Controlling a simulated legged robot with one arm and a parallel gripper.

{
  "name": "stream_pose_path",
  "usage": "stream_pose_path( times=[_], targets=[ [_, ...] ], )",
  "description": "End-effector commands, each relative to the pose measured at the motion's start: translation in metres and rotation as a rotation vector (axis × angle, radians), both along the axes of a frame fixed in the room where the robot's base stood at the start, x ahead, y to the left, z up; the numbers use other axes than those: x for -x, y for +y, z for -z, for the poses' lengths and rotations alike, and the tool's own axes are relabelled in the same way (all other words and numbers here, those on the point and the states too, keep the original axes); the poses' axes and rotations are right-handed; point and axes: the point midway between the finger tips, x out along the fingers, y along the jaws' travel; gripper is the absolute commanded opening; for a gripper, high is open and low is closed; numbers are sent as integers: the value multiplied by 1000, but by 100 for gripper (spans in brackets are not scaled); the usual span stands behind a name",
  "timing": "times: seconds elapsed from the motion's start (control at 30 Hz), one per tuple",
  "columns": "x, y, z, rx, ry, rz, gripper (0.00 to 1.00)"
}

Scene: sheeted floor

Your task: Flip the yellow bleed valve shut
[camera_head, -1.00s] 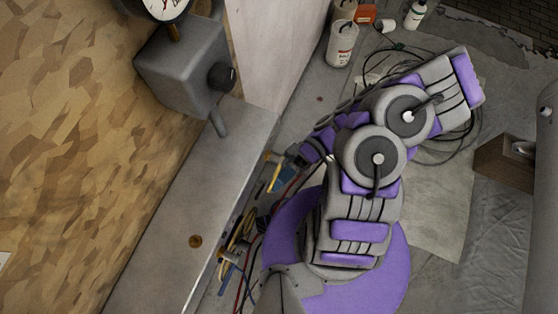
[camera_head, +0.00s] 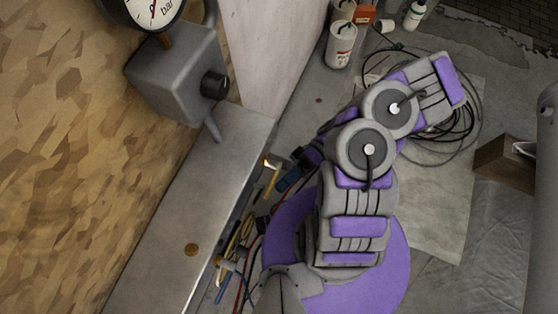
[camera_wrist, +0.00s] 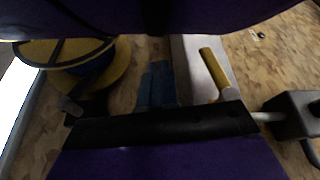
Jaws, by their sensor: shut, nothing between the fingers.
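The yellow valve handle (camera_wrist: 215,70) stands out in the wrist view, right of centre, lying slanted just beyond the black edge of my gripper parts. In the head view a small yellow piece (camera_head: 271,175), which looks like the same handle, is at the edge of the grey metal ledge. My gripper (camera_head: 299,161) is shut and empty, close to the right of that yellow piece in the head view and partly hidden by my arm. I cannot tell whether it touches the handle. The valve body is largely hidden.
A grey box (camera_head: 180,75) with a black knob and a gauge (camera_head: 152,8) above it stand on the left. A yellow spool (camera_wrist: 100,75) and a blue object (camera_wrist: 157,85) are beside the handle. Cables (camera_head: 240,240) run below; cans (camera_head: 341,45) stand behind.

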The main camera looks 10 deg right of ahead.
Motion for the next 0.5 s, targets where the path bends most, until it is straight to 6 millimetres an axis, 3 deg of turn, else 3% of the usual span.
stream_pose_path(
  times=[0.5],
  targets=[
    [-31,-53,20,3,3,-1,0]
  ],
)
